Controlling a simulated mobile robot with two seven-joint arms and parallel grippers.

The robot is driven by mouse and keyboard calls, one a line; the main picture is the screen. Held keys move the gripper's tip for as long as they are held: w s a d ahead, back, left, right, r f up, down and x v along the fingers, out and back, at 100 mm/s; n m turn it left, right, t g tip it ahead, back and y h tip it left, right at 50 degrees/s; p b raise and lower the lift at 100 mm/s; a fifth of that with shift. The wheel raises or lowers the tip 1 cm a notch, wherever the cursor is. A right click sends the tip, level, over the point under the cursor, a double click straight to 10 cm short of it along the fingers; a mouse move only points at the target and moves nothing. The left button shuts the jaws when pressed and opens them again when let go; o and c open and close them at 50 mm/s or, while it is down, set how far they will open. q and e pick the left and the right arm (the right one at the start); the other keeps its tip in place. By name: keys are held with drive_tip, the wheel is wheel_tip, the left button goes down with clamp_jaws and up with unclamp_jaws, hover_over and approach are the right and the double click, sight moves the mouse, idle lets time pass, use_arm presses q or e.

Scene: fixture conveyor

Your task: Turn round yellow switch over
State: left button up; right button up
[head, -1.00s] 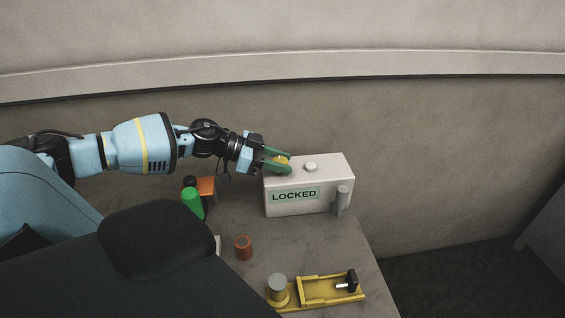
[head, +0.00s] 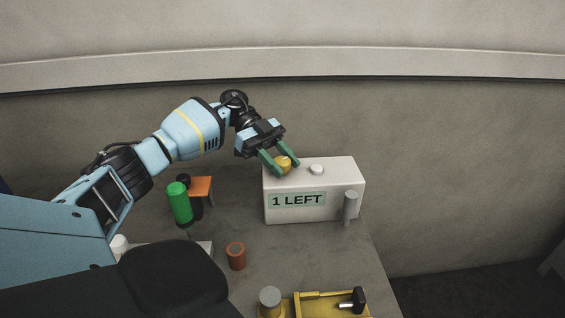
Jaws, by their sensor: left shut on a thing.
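The round yellow switch (head: 283,164) sits on top of the white box (head: 338,177), at its left end. My left gripper (head: 285,167) comes from the upper left and is shut on the switch, with one green finger on each side. The front label (head: 297,200) of the box reads "1 LEFT". A round white knob (head: 316,169) stands on the box top, right of the switch. My right gripper is not in view.
A grey cylinder (head: 350,207) stands at the box's right front. A green bottle (head: 180,203), an orange block (head: 199,187) and a brown cylinder (head: 236,256) stand to the left. A yellow fixture (head: 322,304) lies in front. The table ends at the right.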

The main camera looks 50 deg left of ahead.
use_arm(q)
drive_tip(key=shift+m+g, duration=0.8)
drive_tip(key=shift+g, duration=0.4)
drive_tip(key=o, duration=1)
